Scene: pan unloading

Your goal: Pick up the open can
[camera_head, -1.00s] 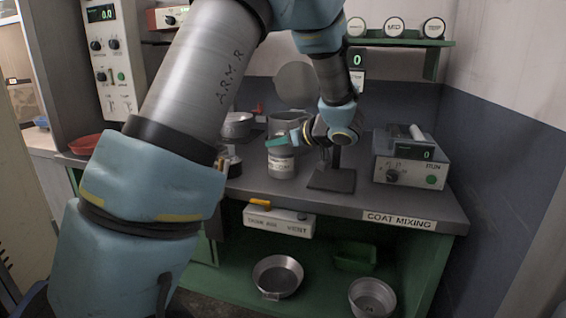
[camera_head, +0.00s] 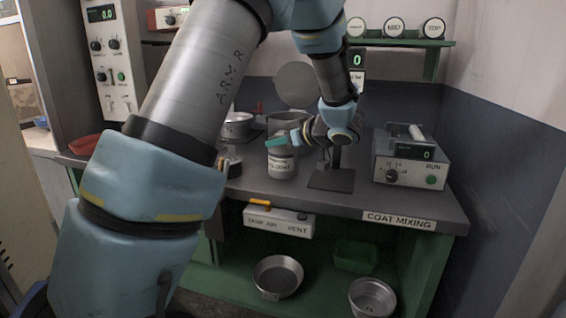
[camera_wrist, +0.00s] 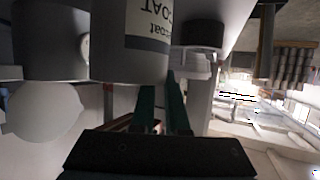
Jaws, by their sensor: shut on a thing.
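The can (camera_head: 282,166) is a grey cylinder with a white label, upright at the bench's middle. In the wrist view the can (camera_wrist: 130,50) appears upside down, with its label lettering inverted. My gripper (camera_head: 277,142) reaches in from the right at the can's top. Its green fingers (camera_wrist: 162,108) are close together and shut on the can's rim. The fingers and wrist hide part of the can's top. I cannot tell whether its base is clear of the bench.
A metal pot (camera_head: 288,122) stands close behind the can. A smaller pan (camera_head: 236,126) is to the left. A black stand (camera_head: 332,180) and a control box (camera_head: 411,160) are to the right. Bare bench (camera_head: 255,193) lies in front.

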